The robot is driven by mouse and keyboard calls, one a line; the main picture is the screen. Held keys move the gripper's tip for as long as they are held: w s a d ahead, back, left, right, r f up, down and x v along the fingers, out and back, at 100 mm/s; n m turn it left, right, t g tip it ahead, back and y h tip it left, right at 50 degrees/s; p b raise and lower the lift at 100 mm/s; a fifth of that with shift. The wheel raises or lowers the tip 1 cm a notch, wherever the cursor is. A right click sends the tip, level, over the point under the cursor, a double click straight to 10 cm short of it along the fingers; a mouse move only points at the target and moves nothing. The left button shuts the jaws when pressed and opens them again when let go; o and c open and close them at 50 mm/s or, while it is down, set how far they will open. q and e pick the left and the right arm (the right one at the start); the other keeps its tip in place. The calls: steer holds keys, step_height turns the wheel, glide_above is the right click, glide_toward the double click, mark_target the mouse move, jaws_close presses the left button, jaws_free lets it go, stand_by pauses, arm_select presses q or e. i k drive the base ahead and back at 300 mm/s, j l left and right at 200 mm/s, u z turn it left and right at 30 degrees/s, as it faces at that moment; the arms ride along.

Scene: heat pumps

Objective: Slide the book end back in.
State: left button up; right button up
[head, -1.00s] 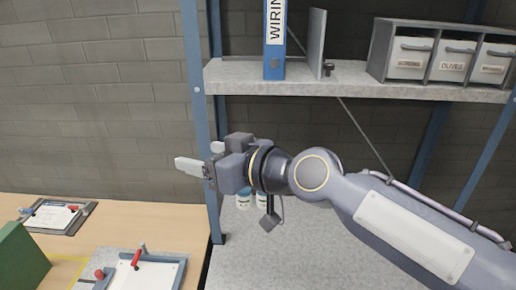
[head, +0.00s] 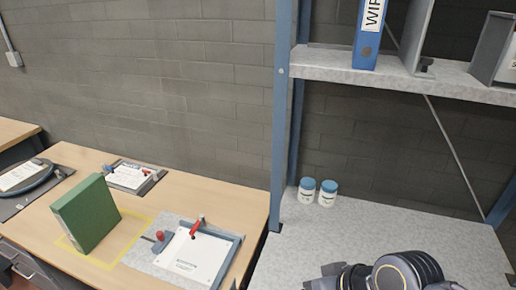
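The book end (head: 418,35) is a grey upright plate on the upper rack shelf (head: 330,65), cut off by the top edge of the head view. A small dark knob (head: 424,65) sits at its foot. A blue binder (head: 366,40) stands upright to its left, with a gap between them. My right gripper (head: 318,283) is at the bottom edge, low over the lower shelf and well below the book end. Its fingers are mostly cut off, so I cannot tell whether it is open. My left gripper is out of view.
Grey bins (head: 497,55) stand right of the book end. Two blue-lidded jars (head: 317,192) stand on the lower shelf (head: 400,230). A blue rack post (head: 283,120) rises at the left. A green binder (head: 87,213) stands on the wooden bench (head: 180,195).

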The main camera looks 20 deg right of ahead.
mark_target(418, 13)
steer(key=z, duration=1.4)
